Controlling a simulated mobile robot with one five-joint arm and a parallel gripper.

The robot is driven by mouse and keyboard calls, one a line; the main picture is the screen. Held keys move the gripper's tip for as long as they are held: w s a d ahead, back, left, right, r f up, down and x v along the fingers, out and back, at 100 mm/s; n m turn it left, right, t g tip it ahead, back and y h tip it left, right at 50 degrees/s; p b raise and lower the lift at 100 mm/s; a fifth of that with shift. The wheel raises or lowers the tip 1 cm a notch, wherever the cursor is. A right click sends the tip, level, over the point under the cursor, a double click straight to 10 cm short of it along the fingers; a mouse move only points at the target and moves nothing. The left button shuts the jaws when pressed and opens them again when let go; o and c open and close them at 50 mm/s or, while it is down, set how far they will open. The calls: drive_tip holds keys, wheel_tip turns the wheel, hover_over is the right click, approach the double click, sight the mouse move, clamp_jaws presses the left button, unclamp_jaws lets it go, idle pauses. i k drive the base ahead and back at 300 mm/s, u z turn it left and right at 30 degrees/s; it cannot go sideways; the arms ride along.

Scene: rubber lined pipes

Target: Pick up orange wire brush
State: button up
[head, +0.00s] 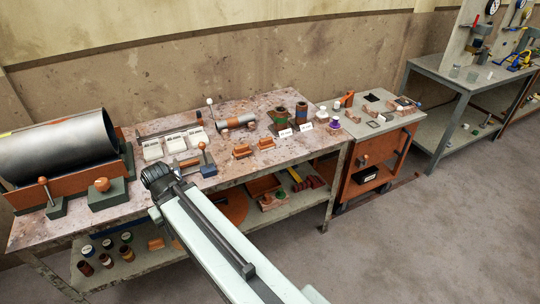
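Two small orange-brown block-like pieces, one (241,151) nearer the middle and one (266,143) just right of it, lie on the stained worktable (270,106). They may be brushes, but bristles are too small to make out, so I cannot tell which is the orange wire brush. Another orange piece (156,243) lies on the lower shelf. My gripper (157,176) is a dark shape at the end of my pale arm, over the table's front part, left of and apart from the orange blocks. Its fingers are not clear, and I cannot see anything held.
A large dark pipe (55,145) in an orange cradle fills the table's left end. White trays (173,143), a knobbed tool (205,160), and cans (280,117) with labels stand around the blocks. An orange cart (372,168) stands right. Open floor lies in front.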

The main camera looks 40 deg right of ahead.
sight(240, 152)
drive_tip(key=z, duration=5.65)
drive_tip(key=k, duration=0.85)
drive_tip(key=u, duration=5.75)
